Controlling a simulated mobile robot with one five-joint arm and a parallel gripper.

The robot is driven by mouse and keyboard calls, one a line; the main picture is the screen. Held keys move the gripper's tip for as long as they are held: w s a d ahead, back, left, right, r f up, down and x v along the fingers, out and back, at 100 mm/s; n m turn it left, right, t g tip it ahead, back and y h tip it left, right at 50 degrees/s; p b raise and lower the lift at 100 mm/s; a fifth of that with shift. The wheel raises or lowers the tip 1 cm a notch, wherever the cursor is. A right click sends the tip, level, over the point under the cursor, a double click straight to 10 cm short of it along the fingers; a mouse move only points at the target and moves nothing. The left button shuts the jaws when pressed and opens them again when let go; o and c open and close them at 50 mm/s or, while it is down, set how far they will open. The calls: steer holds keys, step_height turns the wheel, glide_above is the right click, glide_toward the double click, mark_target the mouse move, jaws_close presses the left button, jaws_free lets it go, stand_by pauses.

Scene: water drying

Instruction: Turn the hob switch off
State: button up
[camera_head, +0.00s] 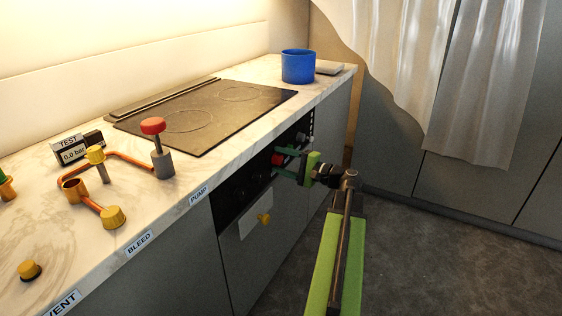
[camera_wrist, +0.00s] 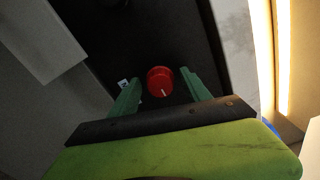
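The hob switch is a red round knob (camera_wrist: 160,82) with a white mark, on the dark front panel (camera_wrist: 130,40) under the counter. It also shows in the head view as a small red spot (camera_head: 277,160), partly covered by my gripper. My gripper (camera_wrist: 155,90) has its two green fingers apart, one on each side of the knob. In the head view my gripper (camera_head: 284,163) is at the panel, below the hob's front edge. I cannot tell whether the fingers touch the knob. The black hob (camera_head: 205,115) is set in the marble counter.
A blue pot (camera_head: 298,67) stands on the counter's far end. A red-topped post (camera_head: 157,145), copper pipes and a TEST gauge (camera_head: 70,150) stand at the left. The floor at right is clear.

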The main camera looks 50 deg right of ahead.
steer(key=shift+s, duration=0.1)
steer(key=v, duration=1.7)
steer(key=shift+s, duration=0.1)
